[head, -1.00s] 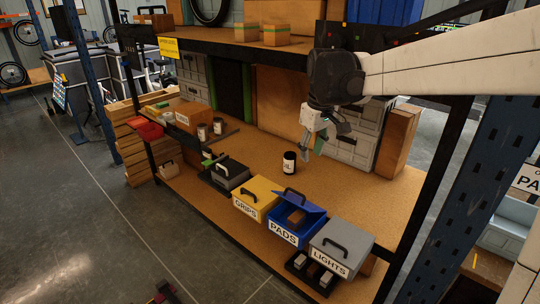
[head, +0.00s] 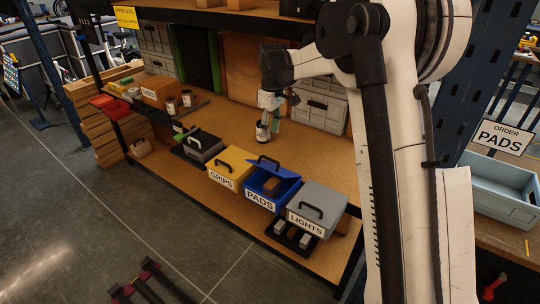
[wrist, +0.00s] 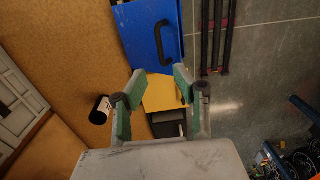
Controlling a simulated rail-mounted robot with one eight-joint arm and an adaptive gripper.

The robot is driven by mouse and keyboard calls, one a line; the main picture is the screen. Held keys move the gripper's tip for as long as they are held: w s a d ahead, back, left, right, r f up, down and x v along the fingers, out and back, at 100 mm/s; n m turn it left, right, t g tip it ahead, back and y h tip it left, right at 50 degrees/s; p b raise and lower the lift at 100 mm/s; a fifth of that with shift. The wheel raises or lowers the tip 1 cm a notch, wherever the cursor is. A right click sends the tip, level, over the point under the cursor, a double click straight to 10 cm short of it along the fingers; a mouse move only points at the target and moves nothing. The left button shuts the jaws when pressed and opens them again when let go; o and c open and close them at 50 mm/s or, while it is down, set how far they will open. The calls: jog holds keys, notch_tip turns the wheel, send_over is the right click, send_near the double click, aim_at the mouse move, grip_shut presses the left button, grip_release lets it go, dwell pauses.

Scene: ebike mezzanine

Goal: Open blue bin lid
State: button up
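The blue bin (head: 261,201), labelled PADS, stands on the shelf between the yellow and grey bins. Its blue lid (head: 286,173) with a black handle is tilted up towards the back, and a brown block (head: 272,185) shows inside the bin. In the wrist view the blue lid (wrist: 145,38) and its handle are at the top, beyond the fingertips. My gripper (head: 266,122) is behind the bins and apart from the lid, overlapping the dark can in the head view. In the wrist view my gripper (wrist: 157,88) is open, with nothing between its fingers.
The yellow GRIPS bin (head: 232,168) is left of the blue bin, the grey LIGHTS bin (head: 318,205) right. A dark can (head: 262,134) stands behind the bins; it also shows in the wrist view (wrist: 100,110). The shelf board (head: 335,160) behind the bins is mostly clear.

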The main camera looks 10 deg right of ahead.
jog(key=f, duration=1)
jog(key=shift+s+a+f, duration=0.15)
jog(key=shift+a+f, duration=0.05)
jog(key=shift+f, duration=0.1)
grip_shut()
